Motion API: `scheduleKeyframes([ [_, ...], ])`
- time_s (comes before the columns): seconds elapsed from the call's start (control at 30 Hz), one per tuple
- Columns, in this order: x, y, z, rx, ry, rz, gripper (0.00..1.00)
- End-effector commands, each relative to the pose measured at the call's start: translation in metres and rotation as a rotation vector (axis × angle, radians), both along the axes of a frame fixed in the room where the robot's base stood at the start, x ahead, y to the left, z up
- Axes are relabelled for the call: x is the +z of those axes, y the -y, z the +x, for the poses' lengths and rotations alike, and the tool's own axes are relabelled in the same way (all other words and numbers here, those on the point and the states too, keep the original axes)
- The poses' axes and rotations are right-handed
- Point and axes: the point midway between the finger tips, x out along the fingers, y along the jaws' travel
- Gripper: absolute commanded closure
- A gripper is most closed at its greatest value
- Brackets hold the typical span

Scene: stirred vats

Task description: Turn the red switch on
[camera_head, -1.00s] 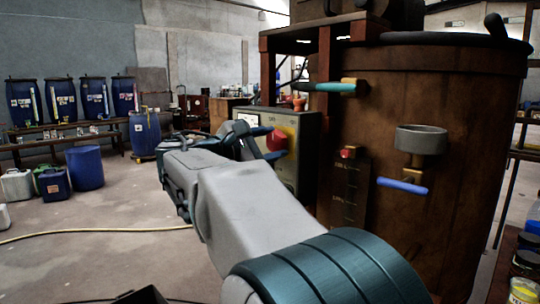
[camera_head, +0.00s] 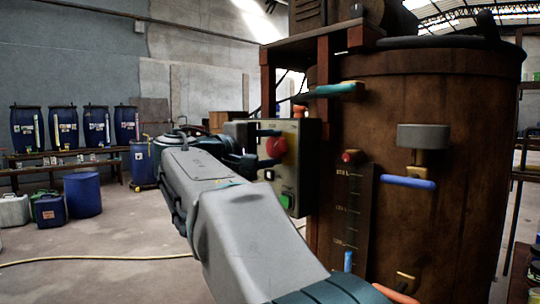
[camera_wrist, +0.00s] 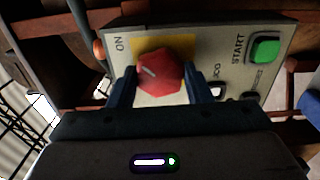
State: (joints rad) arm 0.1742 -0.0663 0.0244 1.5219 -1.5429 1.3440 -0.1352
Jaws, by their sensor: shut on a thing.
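The red switch (camera_head: 276,145) is a faceted red knob on a yellow plate on the front of a grey control box (camera_head: 307,165). In the wrist view the red switch (camera_wrist: 160,73) sits between the two blue fingers of my gripper (camera_wrist: 160,90), which is shut on it. The white mark on the knob lies toward the left, slightly up, near an ON label printed at the upper left. In the head view my gripper (camera_head: 268,146) reaches the knob from the left, one finger above and one below. The knob's far sides are partly hidden.
A green START button (camera_wrist: 265,49) is on the same panel and also shows low on the box in the head view (camera_head: 287,201). A large brown vat (camera_head: 440,130) with a blue-handled valve (camera_head: 407,182) stands right. Blue barrels (camera_head: 82,195) stand left, with open floor between.

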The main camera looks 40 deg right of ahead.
Motion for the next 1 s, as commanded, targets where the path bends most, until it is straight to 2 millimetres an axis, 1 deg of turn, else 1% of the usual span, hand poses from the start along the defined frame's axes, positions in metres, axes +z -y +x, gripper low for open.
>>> scheduleKeyframes([
  [0.23, -0.0009, -0.0001, 0.0004, 0.000, 0.032, 0.004, 0.78],
  [0.57, -0.0006, -0.0001, 0.0003, 0.000, 0.033, 0.005, 0.78],
  [0.6, -0.0006, -0.0001, 0.0003, 0.000, 0.033, 0.005, 0.50],
  [0.67, -0.0005, -0.0001, 0.0002, 0.000, 0.033, 0.005, 0.33],
  [1.0, 0.0002, -0.0027, -0.0001, 0.000, 0.032, 0.004, 0.33],
])
